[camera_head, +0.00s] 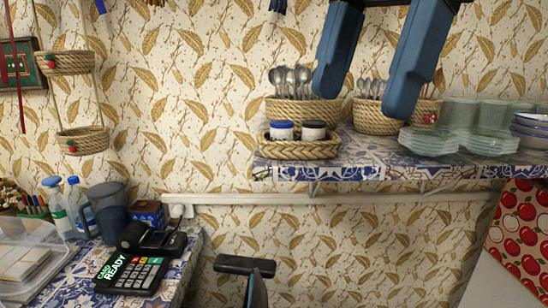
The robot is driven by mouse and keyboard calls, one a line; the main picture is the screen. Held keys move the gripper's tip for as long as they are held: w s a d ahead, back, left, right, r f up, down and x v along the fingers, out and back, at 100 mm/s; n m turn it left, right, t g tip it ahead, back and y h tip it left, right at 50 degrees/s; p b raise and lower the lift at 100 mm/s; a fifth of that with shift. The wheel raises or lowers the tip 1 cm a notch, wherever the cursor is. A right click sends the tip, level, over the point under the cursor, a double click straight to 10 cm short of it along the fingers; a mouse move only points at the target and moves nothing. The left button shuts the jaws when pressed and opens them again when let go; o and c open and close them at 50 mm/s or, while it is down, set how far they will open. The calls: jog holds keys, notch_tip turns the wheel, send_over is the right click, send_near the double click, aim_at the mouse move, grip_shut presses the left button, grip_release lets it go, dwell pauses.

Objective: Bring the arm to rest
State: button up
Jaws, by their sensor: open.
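My gripper (365,103) hangs down from the top edge, right of the middle. Its two long blue fingers stand apart with wallpaper and spoons showing between them. Nothing is held between the fingers. The black part above them is mostly cut off by the top edge. In the picture the fingertips overlap the spoons and baskets on the shelf; I cannot tell the gap in depth.
A tiled shelf (340,172) bears spoon baskets (303,112), a jar tray (300,150), glass dishes (430,142) and bowls (530,130). A card reader (133,274) sits on the left counter. A dark T-shaped object (244,266) stands low. Hanging baskets (82,141) are at left.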

jog(key=w+a+f+m+t+y, duration=0.4)
jog(key=w+a+f+m+y, duration=0.35)
jog(key=a+f+y, duration=0.4)
jog(key=s+d+f+m+t+h, duration=0.1)
jog(key=d+f+m+t, duration=0.3)
jog(key=f+m+t, duration=0.25)
jog(key=d+f+m+t+h, duration=0.2)
jog(key=d+f+m+t, duration=0.25)
jog(key=f+m, duration=0.3)
jog(key=s+d+f+m+t+h, duration=0.1)
jog(key=s+d+f+m+h, duration=0.3)
jog(key=s+f, duration=0.35)
jog(key=s+d+f+m+t+h, duration=0.1)
jog(key=s+d+f+m+h, duration=0.2)
jog(key=s+d+f+h, duration=0.35)
jog(key=s+d+n, duration=0.1)
jog(key=s+d, duration=0.2)
jog(key=s, duration=0.7)
jog(key=s+d+n+g, duration=0.1)
jog(key=s+d, duration=0.3)
jog(key=s, duration=0.6)
jog(key=shift+s+r+n+h, duration=0.15)
jog(key=shift+r+n+h, duration=0.3)
jog(key=shift+n, duration=0.2)
